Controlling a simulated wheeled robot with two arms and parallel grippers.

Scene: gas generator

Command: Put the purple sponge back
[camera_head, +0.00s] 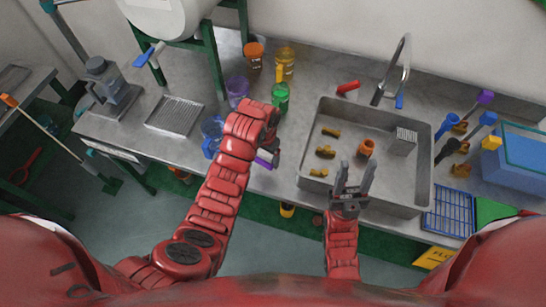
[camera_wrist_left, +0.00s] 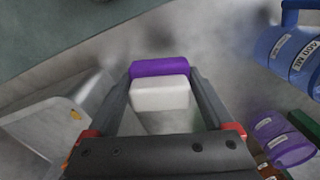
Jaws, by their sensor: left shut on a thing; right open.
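The purple sponge (camera_wrist_left: 160,68), purple with a white block-like side, sits between the fingers of my left gripper (camera_wrist_left: 160,100) in the left wrist view. The gripper is shut on it. In the head view my left gripper (camera_head: 272,142) is over the counter left of the sink, partly hidden by my own arm. Only a small purple part of the sponge (camera_head: 264,162) shows below it; I cannot tell whether it touches the counter. My right gripper (camera_head: 354,180) is open and empty at the front of the sink (camera_head: 330,105).
A blue jug (camera_head: 212,130), a purple jar (camera_head: 237,88) and a green bottle (camera_head: 280,97) stand near my left gripper. The sink holds several brown pieces and a grey block (camera_head: 403,142). A blue rack (camera_head: 449,210) and a blue bin (camera_head: 520,155) are at right.

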